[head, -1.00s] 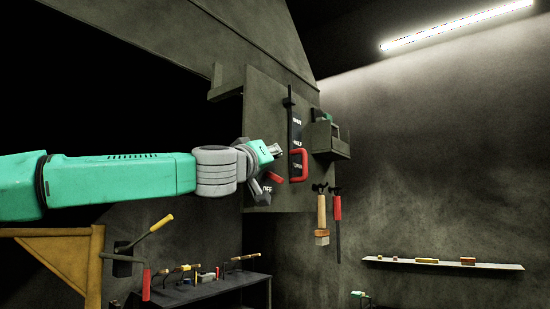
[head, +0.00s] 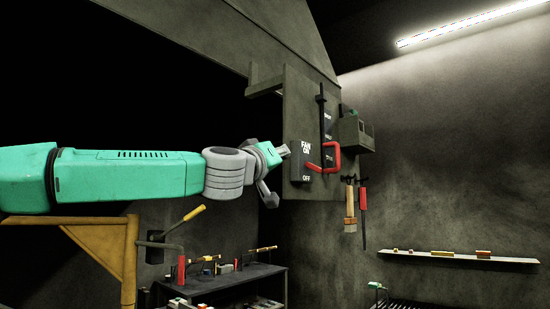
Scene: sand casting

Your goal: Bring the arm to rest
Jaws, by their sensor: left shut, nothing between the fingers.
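My left arm comes in from the left at mid height. Its gripper (head: 283,151) is shut and empty, in front of the left edge of a grey wall panel (head: 298,100). It appears apart from the panel's controls, though the depth gap is hard to tell. Just right of the fingertips is a dark switch box marked FAN ON and OFF (head: 305,166). Beside it a red lever handle (head: 336,157) sits low on a dark vertical slide (head: 322,120). My right gripper is not in view.
A hammer (head: 350,205) and a red-handled tool (head: 363,203) hang below the panel. A yellow bracket (head: 130,250) stands under my left arm. A dark workbench (head: 265,270) with tools is behind it. A shelf (head: 510,260) runs along the right wall.

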